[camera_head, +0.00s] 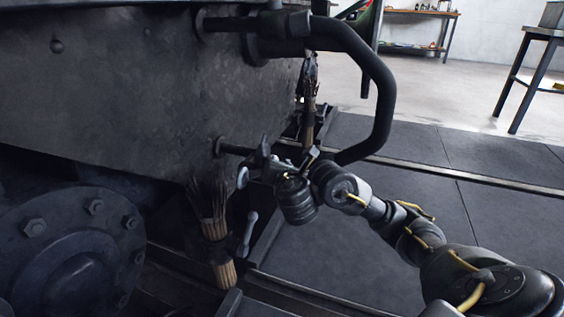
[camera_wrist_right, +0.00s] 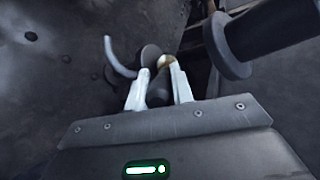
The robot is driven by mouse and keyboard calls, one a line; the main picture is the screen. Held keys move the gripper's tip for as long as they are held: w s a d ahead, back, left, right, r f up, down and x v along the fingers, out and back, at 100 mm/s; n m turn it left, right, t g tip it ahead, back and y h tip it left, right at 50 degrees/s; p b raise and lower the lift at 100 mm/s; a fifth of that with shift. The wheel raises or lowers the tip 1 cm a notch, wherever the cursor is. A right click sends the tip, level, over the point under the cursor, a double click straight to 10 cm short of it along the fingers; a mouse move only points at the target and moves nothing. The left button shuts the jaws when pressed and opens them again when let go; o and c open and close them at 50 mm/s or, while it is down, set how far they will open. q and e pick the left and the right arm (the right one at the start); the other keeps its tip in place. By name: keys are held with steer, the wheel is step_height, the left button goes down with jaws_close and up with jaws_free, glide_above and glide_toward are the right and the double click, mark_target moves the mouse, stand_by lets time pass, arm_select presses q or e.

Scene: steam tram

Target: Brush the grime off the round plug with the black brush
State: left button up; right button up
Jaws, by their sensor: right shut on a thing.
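My right gripper (camera_head: 256,172) is by the dark metal side of the tram, just below the lower end of a black handrail. In the right wrist view its two pale fingers (camera_wrist_right: 160,88) are closed around a dark thing, which I take for the black brush (camera_wrist_right: 157,92). Most of it is hidden between and beyond the fingers, and its bristles cannot be made out. A dark disc (camera_wrist_right: 150,54) shows just past the fingertips; I cannot tell whether it is the round plug or part of the brush. My left gripper is not in view.
The bent black handrail (camera_head: 375,85) stands out beside my right arm. A bundled twig broom (camera_head: 212,235) stands bristles up below the gripper. A large bolted round cover (camera_head: 75,260) is at lower left. The paved floor (camera_head: 400,150) at right is open.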

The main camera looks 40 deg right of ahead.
steer(key=shift+f, duration=0.1)
steer(key=shift+s+d+p, duration=0.4)
steer(key=shift+s+d, duration=0.2)
steer(key=shift+s, duration=0.25)
steer(key=shift+s+d+p, duration=0.35)
steer(key=shift+s+d, duration=0.2)
steer(key=shift+s, duration=0.25)
